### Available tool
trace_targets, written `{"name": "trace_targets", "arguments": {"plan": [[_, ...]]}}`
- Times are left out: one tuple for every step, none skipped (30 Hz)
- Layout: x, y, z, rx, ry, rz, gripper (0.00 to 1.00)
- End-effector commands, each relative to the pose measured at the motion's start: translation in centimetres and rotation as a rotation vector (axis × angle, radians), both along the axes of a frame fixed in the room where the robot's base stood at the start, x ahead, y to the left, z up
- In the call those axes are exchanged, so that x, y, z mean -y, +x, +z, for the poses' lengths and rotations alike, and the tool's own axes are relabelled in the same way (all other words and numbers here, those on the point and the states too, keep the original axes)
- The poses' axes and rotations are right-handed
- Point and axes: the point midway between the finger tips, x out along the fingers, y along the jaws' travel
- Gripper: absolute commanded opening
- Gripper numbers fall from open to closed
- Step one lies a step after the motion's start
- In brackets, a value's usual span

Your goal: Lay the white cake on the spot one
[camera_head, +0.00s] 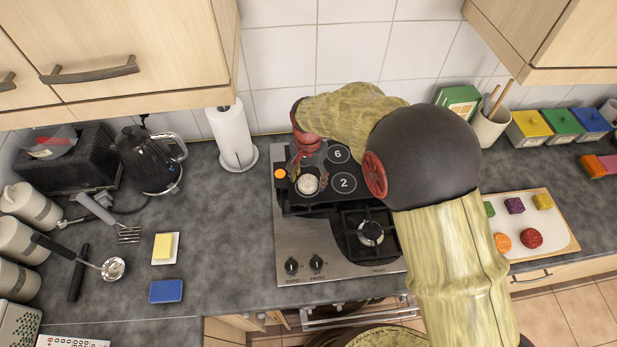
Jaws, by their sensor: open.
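The white cake (308,184) is a small round piece lying on the black board with numbered circles (332,203) on the hob. It is at the circle left of the one marked 2. That circle's own number cannot be read, so I cannot tell from print whether it is spot one. My gripper (307,170) is open, reaching down over the board, with its red fingers just behind and around the cake. Whether the fingers touch the cake is unclear. My arm hides part of the board and hob.
An orange round piece (280,173) lies at the board's left edge. A paper towel roll (232,137) stands left of the hob (300,240). A tray (563,240) with several coloured pieces is on the right. Wall cupboards (115,50) overhang the counter. The counter left of the hob has bare room.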

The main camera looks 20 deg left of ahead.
Motion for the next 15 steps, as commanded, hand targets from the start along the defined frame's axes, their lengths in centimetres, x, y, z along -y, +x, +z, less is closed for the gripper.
{"name": "trace_targets", "arguments": {"plan": [[0.0,0.0,0.0,0.0,0.0,0.0,0.65],[0.0,0.0,0.0,0.0,0.0,0.0,0.66],[0.0,0.0,0.0,0.0,0.0,0.0,0.66],[0.0,0.0,0.0,0.0,0.0,0.0,0.66],[0.0,0.0,0.0,0.0,0.0,0.0,0.66],[0.0,0.0,0.0,0.0,0.0,0.0,0.66],[0.0,0.0,0.0,0.0,0.0,0.0,0.66],[0.0,0.0,0.0,0.0,0.0,0.0,0.66],[0.0,0.0,0.0,0.0,0.0,0.0,0.66],[0.0,0.0,0.1,0.0,0.0,0.0,0.66],[0.0,0.0,0.2,0.0,0.0,0.0,0.66],[0.0,0.0,0.4,0.0,0.001,0.0,0.66],[0.0,0.0,0.6,0.001,0.001,0.0,0.66],[-0.1,0.1,1.0,0.002,0.002,0.0,0.66],[-0.1,0.1,1.5,0.003,0.003,0.0,0.66]]}}
